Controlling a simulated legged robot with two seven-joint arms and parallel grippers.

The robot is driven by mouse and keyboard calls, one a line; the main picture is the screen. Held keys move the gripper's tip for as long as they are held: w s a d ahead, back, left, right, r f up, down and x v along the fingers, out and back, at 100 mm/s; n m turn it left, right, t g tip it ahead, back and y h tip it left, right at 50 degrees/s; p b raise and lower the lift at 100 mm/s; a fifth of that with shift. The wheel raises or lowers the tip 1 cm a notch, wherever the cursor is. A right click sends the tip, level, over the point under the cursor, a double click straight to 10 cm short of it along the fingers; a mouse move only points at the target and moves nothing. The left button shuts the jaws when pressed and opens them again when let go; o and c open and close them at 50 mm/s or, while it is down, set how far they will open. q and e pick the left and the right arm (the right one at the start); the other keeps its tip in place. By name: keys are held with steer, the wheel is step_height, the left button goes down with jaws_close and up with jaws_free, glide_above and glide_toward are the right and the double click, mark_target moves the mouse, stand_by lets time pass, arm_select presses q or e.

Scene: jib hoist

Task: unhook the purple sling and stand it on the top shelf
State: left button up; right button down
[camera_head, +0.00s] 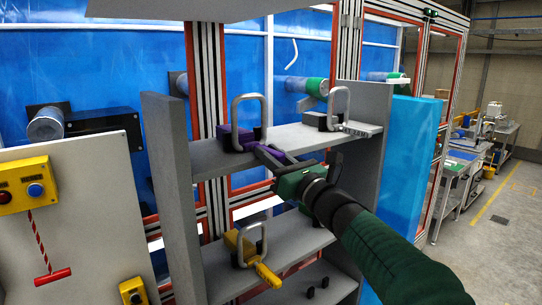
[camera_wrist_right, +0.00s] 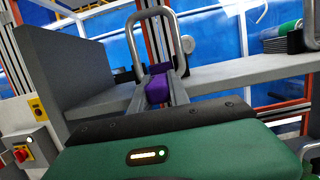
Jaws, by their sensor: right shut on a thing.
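The purple sling (camera_head: 233,136), a purple block with an upright grey metal loop, is at the left end of the upper shelf board (camera_head: 300,137). My right gripper (camera_head: 268,153) comes in from the front right, shut on its purple part. In the right wrist view, the purple sling (camera_wrist_right: 158,88) sits between the two fingers (camera_wrist_right: 160,95), its loop standing up. It appears upright at board level; I cannot tell whether its underside touches the board. A pale hook (camera_head: 293,51) hangs behind the shelf, with nothing visible on it. My left gripper is out of view.
A black sling with a grey loop (camera_head: 322,121) stands at the right of the same board. A yellow sling (camera_head: 238,245) is on the shelf below. Grey side panels (camera_head: 170,180) bound the shelf. A yellow button box (camera_head: 28,186) is at the left.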

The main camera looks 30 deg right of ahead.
steer(key=c, duration=1.2)
jaws_free()
steer(key=shift+a, duration=0.1)
steer(key=shift+o, duration=0.2)
steer(key=shift+f, duration=0.1)
steer(key=shift+s+f, duration=0.1)
steer(key=shift+s, duration=0.1)
steer(key=v, duration=1.6)
steer(key=w+a+f+n+g+y+b, duration=0.15)
steer(key=a+f+n+g, duration=0.3)
steer(key=f, duration=0.65)
steer(key=w+a+f+n+g+y+b, duration=0.1)
steer(key=a+f+n+g+y+b, duration=0.3)
steer(key=f, duration=0.7)
steer(key=s+a+f+n+g+h+b, duration=0.2)
steer(key=s+a+f+n+g, duration=0.1)
steer(key=f+n, duration=0.6)
steer(key=s+a+f+n+g+h+b, duration=0.2)
steer(key=f+n, duration=0.6)
steer(key=f, duration=0.6)
steer(key=s+a+f+n+g+h+b, duration=0.2)
steer(key=s+a+f+n+g+h, duration=0.1)
steer(key=f+n, duration=0.6)
step_height(320, 180, down, 3)
steer(key=s+a+g, duration=0.1)
steer(key=s+g, duration=0.1)
steer(key=s, duration=0.1)
steer(key=shift+r+n, duration=0.2)
steer(key=shift+n, duration=0.15)
